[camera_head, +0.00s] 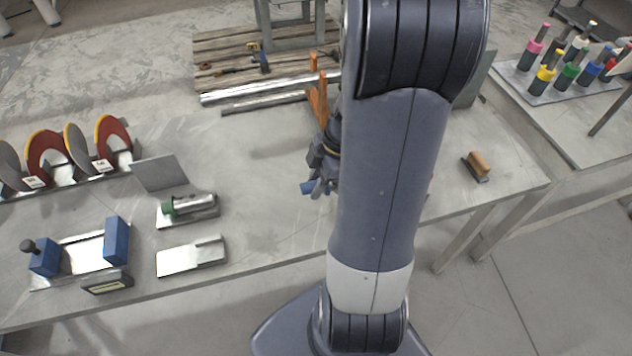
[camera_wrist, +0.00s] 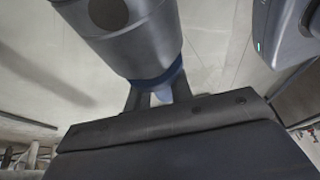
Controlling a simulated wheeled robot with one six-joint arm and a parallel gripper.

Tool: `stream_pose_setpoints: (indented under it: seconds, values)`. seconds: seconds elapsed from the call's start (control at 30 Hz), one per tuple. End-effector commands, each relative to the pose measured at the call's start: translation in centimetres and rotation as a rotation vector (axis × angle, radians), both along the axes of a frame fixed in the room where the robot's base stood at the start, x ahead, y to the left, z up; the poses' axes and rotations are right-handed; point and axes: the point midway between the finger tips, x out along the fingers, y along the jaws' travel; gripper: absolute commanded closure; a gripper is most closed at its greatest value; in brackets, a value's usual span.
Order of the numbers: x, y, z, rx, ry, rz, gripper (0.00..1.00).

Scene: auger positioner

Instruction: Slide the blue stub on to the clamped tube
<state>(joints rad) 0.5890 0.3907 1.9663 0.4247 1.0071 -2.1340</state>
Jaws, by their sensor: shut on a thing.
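The blue stub (camera_head: 308,187) shows as a small blue end sticking out left of my gripper (camera_head: 320,178) in the head view. My gripper is shut on it above the bench, and my arm hides part of the area. In the wrist view, blue shows between the fingers (camera_wrist: 158,97), below a large grey cylinder; I cannot tell whether that cylinder belongs to the stub. A shiny tube (camera_head: 197,202) with a green left end lies in a small metal holder, left of and apart from my gripper. It appears to be the clamped tube.
A blue-jawed vise (camera_head: 116,240) and a flat metal plate (camera_head: 192,257) sit at the bench's front left. Red and grey discs (camera_head: 110,143) stand in a rack at left. An orange fixture (camera_head: 318,97) and long bars (camera_head: 270,87) lie behind. Bench between tube and gripper is clear.

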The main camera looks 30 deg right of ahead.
Motion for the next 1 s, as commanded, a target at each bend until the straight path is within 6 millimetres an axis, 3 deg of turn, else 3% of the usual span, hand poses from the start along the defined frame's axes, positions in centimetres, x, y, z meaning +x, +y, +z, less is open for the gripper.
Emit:
stream_pose_setpoints:
  seconds: [0.6, 0.63, 0.93, 1.0]
  values:
    - [-0.3, -1.5, 0.0, -0.002, -0.002, -0.001, 1.00]
    - [-0.3, -1.5, 0.1, -0.002, -0.001, -0.001, 0.78]
    - [-0.4, -1.4, 0.0, 0.000, -0.001, 0.000, 0.53]
    - [-0.4, -1.4, 0.0, 0.000, 0.000, 0.000, 0.53]
